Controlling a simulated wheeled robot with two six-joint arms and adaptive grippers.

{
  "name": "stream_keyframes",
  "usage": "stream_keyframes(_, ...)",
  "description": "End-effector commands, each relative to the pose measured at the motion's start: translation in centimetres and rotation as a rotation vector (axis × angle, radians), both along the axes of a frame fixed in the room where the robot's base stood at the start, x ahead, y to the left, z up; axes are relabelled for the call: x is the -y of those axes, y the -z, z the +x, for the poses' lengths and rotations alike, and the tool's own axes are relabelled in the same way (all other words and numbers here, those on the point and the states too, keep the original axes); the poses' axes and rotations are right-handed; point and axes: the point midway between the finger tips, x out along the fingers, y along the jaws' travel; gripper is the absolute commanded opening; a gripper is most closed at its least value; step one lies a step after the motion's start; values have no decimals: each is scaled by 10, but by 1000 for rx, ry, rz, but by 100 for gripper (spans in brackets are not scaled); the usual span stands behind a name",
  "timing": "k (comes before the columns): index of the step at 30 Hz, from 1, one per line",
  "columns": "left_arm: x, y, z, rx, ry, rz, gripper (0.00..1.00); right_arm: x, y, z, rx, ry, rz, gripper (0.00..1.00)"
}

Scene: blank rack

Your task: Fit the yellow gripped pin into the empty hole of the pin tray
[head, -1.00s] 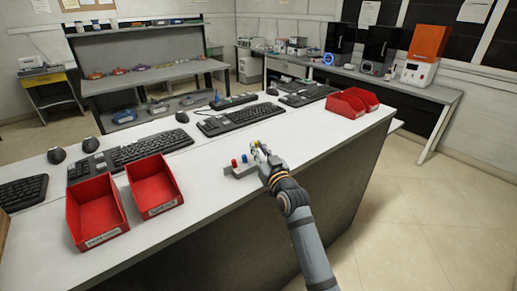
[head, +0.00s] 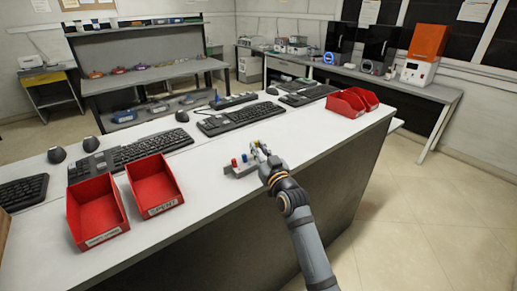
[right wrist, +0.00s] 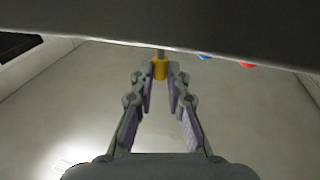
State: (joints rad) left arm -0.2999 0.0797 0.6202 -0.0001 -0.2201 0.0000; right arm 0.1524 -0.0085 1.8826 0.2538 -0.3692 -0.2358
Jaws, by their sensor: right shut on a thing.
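My right gripper (head: 259,149) is over the white table (head: 215,202), beside the small grey pin tray (head: 240,171). In the right wrist view its fingertips (right wrist: 160,77) are shut on the yellow pin (right wrist: 160,69), with a thin grey shaft showing past the yellow part. In the head view the pin is small and mostly covered by the gripper. A red pin (head: 234,163) and a blue pin (head: 245,158) stand in the tray; bits of blue (right wrist: 205,57) and red (right wrist: 248,65) show in the wrist view. I cannot make out the empty hole. My left gripper is not in view.
Two red bins (head: 95,211) (head: 154,187) stand left of the tray. Keyboards (head: 240,119) and mice line the table's far side. More red bins (head: 346,105) stand at the far right end. The table's front edge runs close to the tray.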

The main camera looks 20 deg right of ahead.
Motion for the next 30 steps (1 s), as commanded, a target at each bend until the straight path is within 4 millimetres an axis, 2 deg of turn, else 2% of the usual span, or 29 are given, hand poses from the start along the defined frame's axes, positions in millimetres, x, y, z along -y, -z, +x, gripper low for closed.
stream_keyframes(30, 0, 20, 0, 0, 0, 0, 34, 0, 27, 0, -1, 0, 0, 0)
